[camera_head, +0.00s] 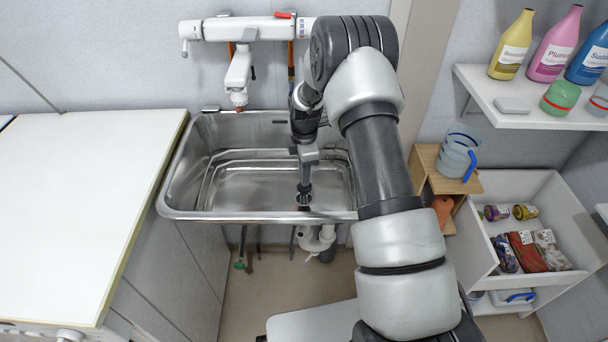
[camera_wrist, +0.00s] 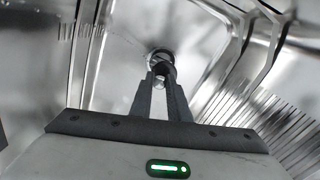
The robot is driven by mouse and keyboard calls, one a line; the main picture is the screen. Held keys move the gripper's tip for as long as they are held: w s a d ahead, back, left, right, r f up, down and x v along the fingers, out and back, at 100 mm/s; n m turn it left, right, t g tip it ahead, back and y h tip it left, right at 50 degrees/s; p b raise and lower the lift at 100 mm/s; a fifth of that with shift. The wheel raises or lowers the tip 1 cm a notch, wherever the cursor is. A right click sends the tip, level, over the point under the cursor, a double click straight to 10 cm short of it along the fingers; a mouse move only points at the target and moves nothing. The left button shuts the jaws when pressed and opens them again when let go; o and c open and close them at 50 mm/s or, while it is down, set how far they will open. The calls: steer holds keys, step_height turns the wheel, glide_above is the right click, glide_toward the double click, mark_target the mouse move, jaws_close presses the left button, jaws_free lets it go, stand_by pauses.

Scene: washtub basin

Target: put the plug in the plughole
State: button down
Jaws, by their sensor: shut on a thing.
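The steel basin (camera_head: 182,190) is on the wall side, with my gripper (camera_head: 304,187) reaching down into it near its front edge. In the wrist view my gripper (camera_wrist: 162,76) points at the basin floor, and its two fingers are close together, shut on the plug. The plug (camera_wrist: 166,69) shows as a small dark round piece at the fingertips. The plughole (camera_wrist: 158,53) shows as a dark round opening with a bright rim just beyond the plug. The fingers and plug partly cover it. I cannot tell whether the plug touches the plughole.
The basin's front rim (camera_head: 262,217) passes close to my gripper. The tap (camera_head: 238,75) hangs over the back left of the basin. A white counter (camera_head: 80,200) lies to the left.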

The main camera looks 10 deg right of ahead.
mark_target(305, 189)
steer(key=shift+s+r+t+b, duration=0.25)
steer(key=shift+r+t+b, duration=0.45)
steer(key=shift+t, duration=0.4)
steer(key=shift+s+b+x, duration=0.15)
steer(key=shift+b+x, duration=0.5)
steer(key=shift+x, duration=0.3)
steer(key=shift+s+b+x, duration=0.15)
steer(key=shift+b+x, duration=0.45)
steer(key=shift+x, duration=0.3)
steer(key=shift+s+b+x, duration=0.2)
steer(key=shift+b+x, duration=0.45)
steer(key=shift+x, duration=0.3)
steer(key=shift+s+b+x, duration=0.25)
steer(key=shift+b+x, duration=0.6)
steer(key=shift+x, duration=0.45)
steer(key=c, duration=1.6)
jaws_free()
steer(key=p+v, duration=0.4)
steer(key=v, duration=1.3)
steer(key=shift+d+r, duration=0.15)
steer(key=shift+r, duration=0.1)
